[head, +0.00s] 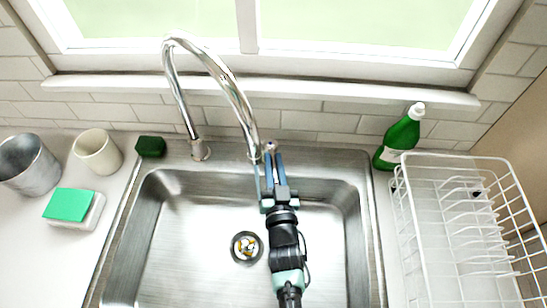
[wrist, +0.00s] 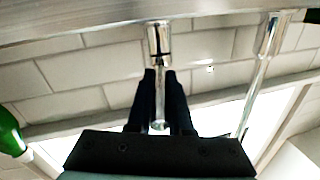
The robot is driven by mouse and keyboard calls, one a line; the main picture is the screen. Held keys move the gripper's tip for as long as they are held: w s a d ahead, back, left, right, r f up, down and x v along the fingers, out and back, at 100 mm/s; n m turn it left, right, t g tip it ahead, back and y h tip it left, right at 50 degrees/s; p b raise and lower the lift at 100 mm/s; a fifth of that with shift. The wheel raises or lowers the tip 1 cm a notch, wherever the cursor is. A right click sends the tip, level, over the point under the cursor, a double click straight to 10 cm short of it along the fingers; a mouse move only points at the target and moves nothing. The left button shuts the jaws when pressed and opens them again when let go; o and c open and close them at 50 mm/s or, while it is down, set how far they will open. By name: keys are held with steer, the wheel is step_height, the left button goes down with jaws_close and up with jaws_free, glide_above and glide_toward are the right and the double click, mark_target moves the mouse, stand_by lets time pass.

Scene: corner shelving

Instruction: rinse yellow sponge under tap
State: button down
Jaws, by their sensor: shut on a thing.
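The chrome tap (head: 235,98) stands behind the sink, with a high curved spout. My gripper (head: 269,160) is at the back of the sink, beside the spout's lower end. In the wrist view my gripper (wrist: 160,105) has its dark fingers closed around a slim chrome tap handle (wrist: 159,45). The tap's thicker base post (wrist: 270,38) stands to the right in that view. I see no clearly yellow sponge. A bright green sponge (head: 68,204) lies on a white block or dish at the left. A dark green sponge (head: 151,147) sits behind the sink's left corner.
A metal pot (head: 22,165) and a cream cup (head: 98,152) stand left. A green bottle (head: 400,137) and white dish rack (head: 450,220) stand right.

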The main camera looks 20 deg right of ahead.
steer(key=c, duration=0.8)
jaws_free()
steer(key=shift+c, duration=0.2)
steer(key=shift+s+a, duration=0.1)
steer(key=shift+s, duration=0.05)
steer(key=b+v, duration=0.1)
steer(key=v, duration=1.1)
steer(key=shift+s, duration=0.35)
steer(key=shift+a, duration=0.1)
